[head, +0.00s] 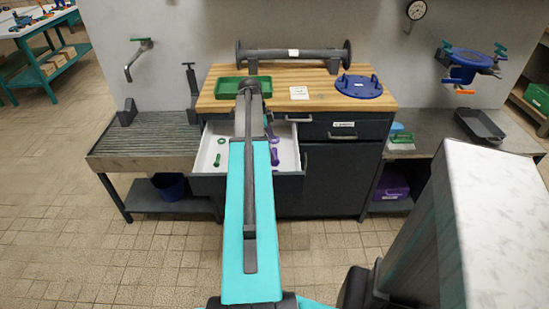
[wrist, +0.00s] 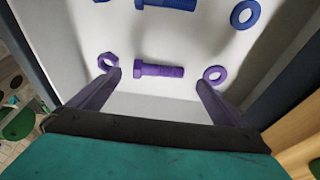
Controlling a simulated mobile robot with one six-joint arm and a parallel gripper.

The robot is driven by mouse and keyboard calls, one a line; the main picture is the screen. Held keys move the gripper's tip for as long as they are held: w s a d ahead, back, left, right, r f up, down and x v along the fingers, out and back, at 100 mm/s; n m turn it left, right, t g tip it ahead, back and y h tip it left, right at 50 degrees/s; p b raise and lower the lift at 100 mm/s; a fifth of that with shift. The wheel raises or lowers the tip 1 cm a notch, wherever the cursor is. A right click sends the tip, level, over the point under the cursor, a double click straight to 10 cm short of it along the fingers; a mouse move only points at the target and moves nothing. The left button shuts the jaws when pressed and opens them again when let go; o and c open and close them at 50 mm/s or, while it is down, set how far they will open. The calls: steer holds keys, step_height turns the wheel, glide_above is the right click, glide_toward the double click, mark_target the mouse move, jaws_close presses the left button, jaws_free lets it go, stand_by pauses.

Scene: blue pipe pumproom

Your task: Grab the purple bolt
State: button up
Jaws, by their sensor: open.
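The purple bolt (wrist: 160,70) lies on its side on the pale drawer floor, its head to the left in the wrist view. It also shows in the head view (head: 274,156), right of my arm. My gripper (wrist: 158,78) is open and empty. In the wrist view its fingertips appear on either side of the bolt, the left near the head end and the right beyond the shank end. I see no contact, and the height gap is unclear. In the head view my arm hides most of the gripper.
A purple nut (wrist: 108,61) and purple washer (wrist: 214,74) lie near the fingertips. A blue bolt (wrist: 168,3) and blue washer (wrist: 245,14) lie farther up. The open drawer (head: 203,186) has raised walls. Above it, the wooden worktop (head: 320,101) holds a green tray (head: 229,88).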

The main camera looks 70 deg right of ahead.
mark_target(275, 154)
steer(key=shift+x, duration=2.2)
steer(key=shift+s, duration=0.1)
steer(key=shift+r, duration=0.1)
steer(key=c, duration=1.4)
steer(key=shift+c, duration=0.2)
steer(key=shift+r, duration=0.15)
steer(key=shift+r, duration=4.85)
